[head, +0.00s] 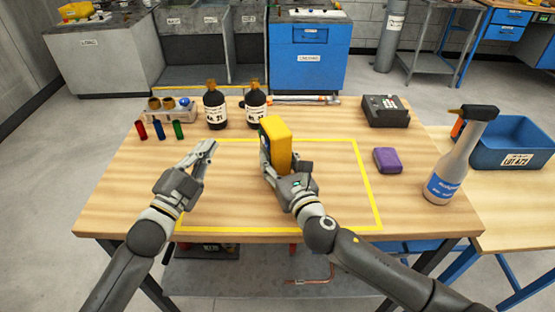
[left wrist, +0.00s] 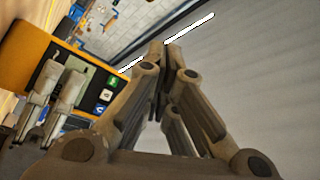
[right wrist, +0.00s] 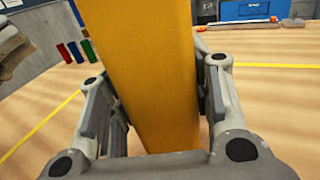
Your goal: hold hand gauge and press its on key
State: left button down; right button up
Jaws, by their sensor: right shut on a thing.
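The hand gauge (head: 276,143) is a yellow block, held upright above the middle of the table. My right gripper (head: 283,168) is shut on it, with a finger on each side; the gauge's yellow back fills the middle of the right wrist view (right wrist: 150,70). In the left wrist view the gauge's dark face (left wrist: 92,75) shows a green key (left wrist: 113,82), a pale key and a blue key (left wrist: 99,108); their marks are too small to read surely. My left gripper (head: 212,146) is shut and empty, left of the gauge and apart from it.
Two dark bottles (head: 214,106) stand behind the gauge. Red, blue and green tubes (head: 159,130) and a parts tray (head: 168,116) are at back left. A purple block (head: 387,160), a spray bottle (head: 451,165) and a dark box (head: 385,111) are right. The yellow-taped area (head: 369,192) is clear.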

pick_arm(q)
jog(key=w+d, duration=0.3)
jog(key=d, duration=0.5)
jog(key=shift+w, duration=0.15)
pick_arm(e)
jog(key=shift+f, duration=0.1)
pick_arm(q)
jog(key=shift+w+d, duration=0.1)
jog(key=shift+d, duration=0.05)
dwell(1.1)
jog(key=shift+w+d, duration=0.15)
jog(key=shift+d, duration=0.2)
dwell(0.4)
jog(key=shift+s+a, duration=0.2)
jog(key=shift+a, duration=0.3)
jog(key=shift+a, duration=0.1)
jog(key=a, duration=0.1)
jog(key=s+a, duration=0.1)
jog(key=a, duration=0.1)
jog(key=s+a, duration=0.1)
jog(key=a, duration=0.1)
jog(key=shift+s+a, duration=0.15)
jog(key=shift+a, duration=0.05)
dwell(0.3)
